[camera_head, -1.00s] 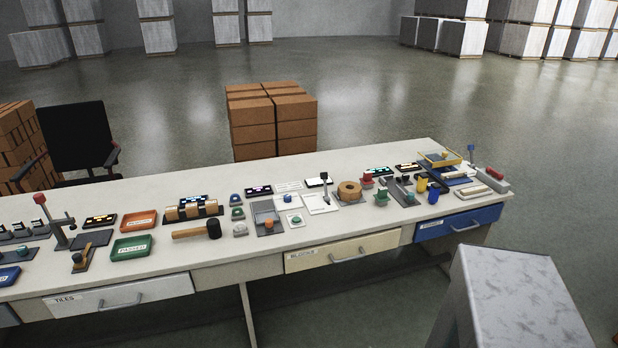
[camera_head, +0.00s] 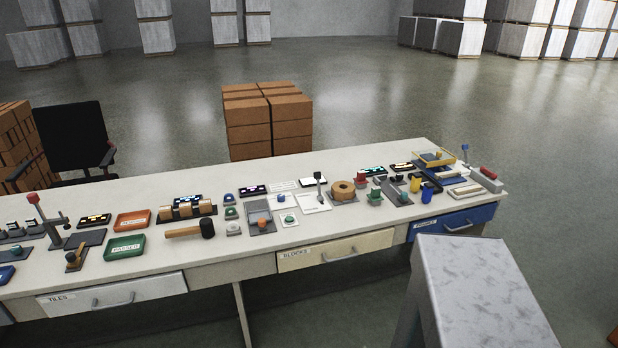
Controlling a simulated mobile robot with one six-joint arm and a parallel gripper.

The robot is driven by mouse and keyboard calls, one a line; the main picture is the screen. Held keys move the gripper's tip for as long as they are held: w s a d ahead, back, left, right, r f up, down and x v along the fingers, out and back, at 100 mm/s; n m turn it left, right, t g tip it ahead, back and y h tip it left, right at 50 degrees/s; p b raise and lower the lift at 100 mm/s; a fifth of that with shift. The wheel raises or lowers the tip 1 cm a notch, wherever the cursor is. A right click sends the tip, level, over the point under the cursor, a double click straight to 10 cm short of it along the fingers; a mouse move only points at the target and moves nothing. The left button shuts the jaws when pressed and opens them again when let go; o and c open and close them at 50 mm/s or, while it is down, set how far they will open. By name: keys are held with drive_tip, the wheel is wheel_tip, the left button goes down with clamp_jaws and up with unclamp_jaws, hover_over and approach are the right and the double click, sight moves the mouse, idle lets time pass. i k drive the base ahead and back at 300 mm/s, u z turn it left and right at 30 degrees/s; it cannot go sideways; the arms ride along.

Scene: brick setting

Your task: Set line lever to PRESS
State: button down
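Several levers show on the long workbench (camera_head: 230,262), and I cannot read a label that says which is the line lever or a mark for PRESS. A lever with a grey-black grip (camera_head: 319,187) stands roughly upright on a white plate (camera_head: 312,205) at mid-bench. A red-knobbed lever (camera_head: 43,211) stands on a dark base at the left and leans left. A thin blue-knobbed upright lever (camera_head: 465,152) stands at the far right end. My gripper is not in view.
A mallet (camera_head: 190,232), orange tray (camera_head: 132,220) and green tray (camera_head: 125,246) lie on the bench. Drawers line its front. A grey speckled block (camera_head: 480,290) stands close at lower right. Behind the bench are a black chair (camera_head: 72,140) and a brick stack (camera_head: 265,120).

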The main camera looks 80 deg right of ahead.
sight(318, 175)
drive_tip(key=u, duration=0.15)
drive_tip(key=k, duration=1)
drive_tip(key=z, duration=0.65)
